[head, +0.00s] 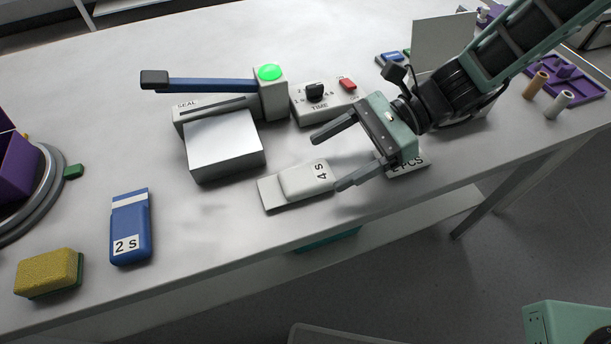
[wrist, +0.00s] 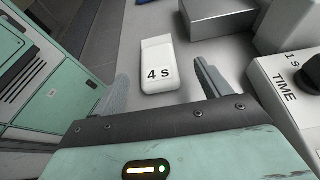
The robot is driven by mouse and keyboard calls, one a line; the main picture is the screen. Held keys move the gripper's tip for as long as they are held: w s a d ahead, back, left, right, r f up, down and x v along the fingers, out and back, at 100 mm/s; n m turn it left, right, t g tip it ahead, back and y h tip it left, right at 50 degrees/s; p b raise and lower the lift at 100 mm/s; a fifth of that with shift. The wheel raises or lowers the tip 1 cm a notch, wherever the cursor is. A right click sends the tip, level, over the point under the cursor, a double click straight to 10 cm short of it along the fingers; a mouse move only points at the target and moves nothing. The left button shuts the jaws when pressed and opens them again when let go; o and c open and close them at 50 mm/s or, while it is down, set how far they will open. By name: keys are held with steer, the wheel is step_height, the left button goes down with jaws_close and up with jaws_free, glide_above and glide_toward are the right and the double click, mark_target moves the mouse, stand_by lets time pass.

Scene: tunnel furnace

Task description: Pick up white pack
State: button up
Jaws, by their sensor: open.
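The white pack (head: 305,181), marked "4 S", lies on the table near its front edge, with a flat pale end toward the left. My gripper (head: 337,159) is open and empty. It is just right of the pack, its two fingers pointing toward it. In the wrist view the pack (wrist: 157,66) lies ahead between the two fingers (wrist: 160,82), apart from both. Whether the fingertips are level with the pack is hard to tell.
A sealer with a blue lever (head: 212,84) and grey block (head: 224,146) stands behind, beside a TIME dial box (head: 325,101). A blue pack (head: 130,228) marked "2 S" and a yellow sponge (head: 49,271) lie left. The table between blue pack and white pack is clear.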

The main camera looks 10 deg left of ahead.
mark_target(305, 176)
steer(key=shift+x, duration=3.15)
steer(key=shift+s+d+f, duration=0.1)
steer(key=shift+s+d, duration=0.05)
steer(key=c, duration=1.1)
